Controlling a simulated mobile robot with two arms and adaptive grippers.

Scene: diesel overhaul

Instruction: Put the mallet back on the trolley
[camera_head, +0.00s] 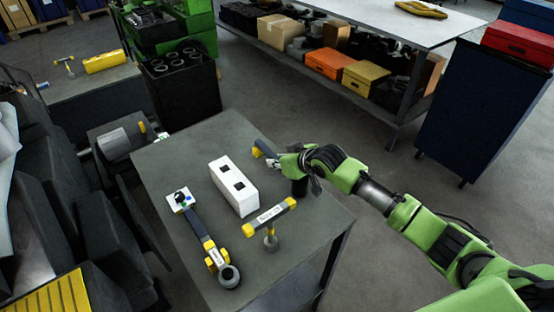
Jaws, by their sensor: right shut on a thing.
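My right gripper (279,163) is above the far right edge of a grey-topped table (175,160). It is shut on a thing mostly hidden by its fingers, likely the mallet. A grey bar with a yellow end (264,149) shows just beyond the fingertips. A dark cylinder (299,187) shows just below the gripper; I cannot tell whether both belong to one tool. A dark blue cabinet on casters (476,115), which looks like a trolley, stands at the upper right. My left gripper is not in view.
On the table are a white block with two dark square holes (234,187), a grey-and-yellow T-shaped tool (270,216) and a long tool (205,238). A red box (518,44) sits on the cabinet. A low bench (385,30) stands behind; open floor lies between.

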